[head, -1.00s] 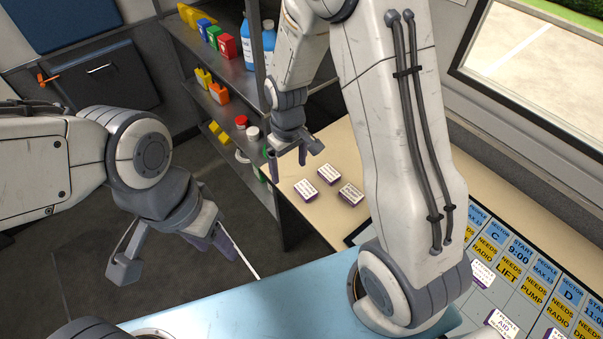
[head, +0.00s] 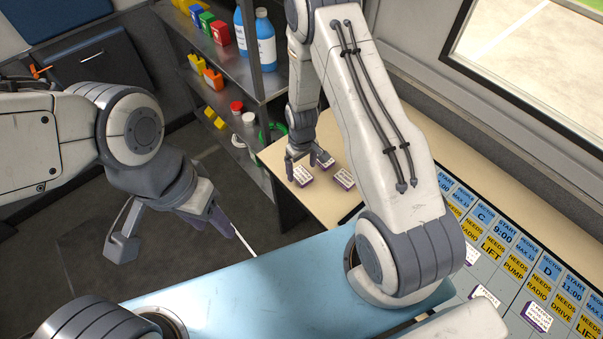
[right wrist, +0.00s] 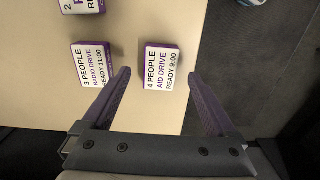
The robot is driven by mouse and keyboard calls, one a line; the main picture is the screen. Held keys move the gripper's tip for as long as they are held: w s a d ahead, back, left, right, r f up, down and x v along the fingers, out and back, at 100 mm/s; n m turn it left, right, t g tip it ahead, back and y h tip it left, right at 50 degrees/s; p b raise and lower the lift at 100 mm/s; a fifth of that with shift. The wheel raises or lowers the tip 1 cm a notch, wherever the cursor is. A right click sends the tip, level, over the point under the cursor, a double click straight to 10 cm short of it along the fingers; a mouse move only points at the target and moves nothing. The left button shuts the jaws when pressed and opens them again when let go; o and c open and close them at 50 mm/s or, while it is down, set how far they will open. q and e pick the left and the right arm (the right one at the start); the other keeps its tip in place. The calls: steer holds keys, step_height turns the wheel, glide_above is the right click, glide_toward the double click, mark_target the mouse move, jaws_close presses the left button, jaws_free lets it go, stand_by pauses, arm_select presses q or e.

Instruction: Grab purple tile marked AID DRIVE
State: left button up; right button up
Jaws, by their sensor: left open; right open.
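The AID DRIVE tile (right wrist: 160,68) has a white top and purple sides. It lies flat on the beige table, between the lines of my right gripper's fingers in the right wrist view. In the head view it appears to be the tile (head: 302,175) nearest the table's left edge. My right gripper (head: 304,160) is open and empty, close to this tile. In the right wrist view, its fingers (right wrist: 158,73) stand apart to either side of the tile; I cannot tell their height above the table. My left gripper (head: 172,240) is open and empty, well left of the table.
A RADIO DRIVE tile (right wrist: 92,64) lies left of the AID DRIVE tile in the right wrist view, with a third tile (right wrist: 82,6) beyond. Shelves (head: 219,90) stand behind the table (head: 328,205). A scheduling board (head: 510,285) with cards lies at right.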

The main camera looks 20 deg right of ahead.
steer(key=shift+f, duration=1.1)
jaws_close()
steer(key=shift+r, duration=0.1)
